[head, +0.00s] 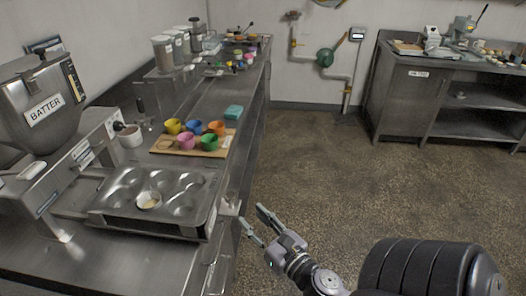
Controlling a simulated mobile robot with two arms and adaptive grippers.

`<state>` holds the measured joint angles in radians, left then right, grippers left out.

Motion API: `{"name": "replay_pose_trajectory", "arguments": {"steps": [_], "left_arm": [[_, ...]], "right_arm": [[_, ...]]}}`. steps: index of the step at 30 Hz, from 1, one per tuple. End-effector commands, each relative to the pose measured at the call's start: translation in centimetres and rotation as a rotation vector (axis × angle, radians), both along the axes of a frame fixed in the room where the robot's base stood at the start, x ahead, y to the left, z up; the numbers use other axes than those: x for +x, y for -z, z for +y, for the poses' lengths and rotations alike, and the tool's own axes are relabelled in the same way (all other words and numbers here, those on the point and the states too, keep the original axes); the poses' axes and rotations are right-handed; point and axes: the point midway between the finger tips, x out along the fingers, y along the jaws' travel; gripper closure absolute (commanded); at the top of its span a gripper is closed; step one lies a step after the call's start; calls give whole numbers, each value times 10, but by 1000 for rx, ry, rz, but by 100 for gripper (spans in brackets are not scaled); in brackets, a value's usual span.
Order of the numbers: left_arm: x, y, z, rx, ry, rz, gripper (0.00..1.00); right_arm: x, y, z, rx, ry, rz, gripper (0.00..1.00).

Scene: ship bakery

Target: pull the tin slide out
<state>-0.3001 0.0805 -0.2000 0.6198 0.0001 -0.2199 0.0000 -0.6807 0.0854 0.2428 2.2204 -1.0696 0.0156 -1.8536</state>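The tin slide (208,217) carries a metal muffin tin (128,178) on the left counter, beside the batter machine (47,105). One small pale cup (149,200) with something light in it sits in a front hollow; the other hollows look empty. A small pale tab or handle (230,207) shows at the slide's right edge. My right gripper (253,217) is open and empty, just right of this tab, its fingers pointing toward it. I see a gap between them, though depth is hard to tell. My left gripper is not in view.
A wooden board (198,152) with several coloured cups lies behind the tin. A white mug (130,137) and a teal block (233,112) are nearby. The floor (320,165) to the right is clear, up to a steel cabinet (405,95).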

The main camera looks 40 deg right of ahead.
Motion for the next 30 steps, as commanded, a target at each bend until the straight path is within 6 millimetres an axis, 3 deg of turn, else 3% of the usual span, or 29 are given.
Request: {"name": "replay_pose_trajectory", "arguments": {"steps": [3,9,30], "left_arm": [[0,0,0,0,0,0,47],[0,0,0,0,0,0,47],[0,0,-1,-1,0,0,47]], "right_arm": [[-16,1,1,2,4,2,66],[-29,0,3,-1,3,1,66],[-31,3,3,10,1,3,66]]}}
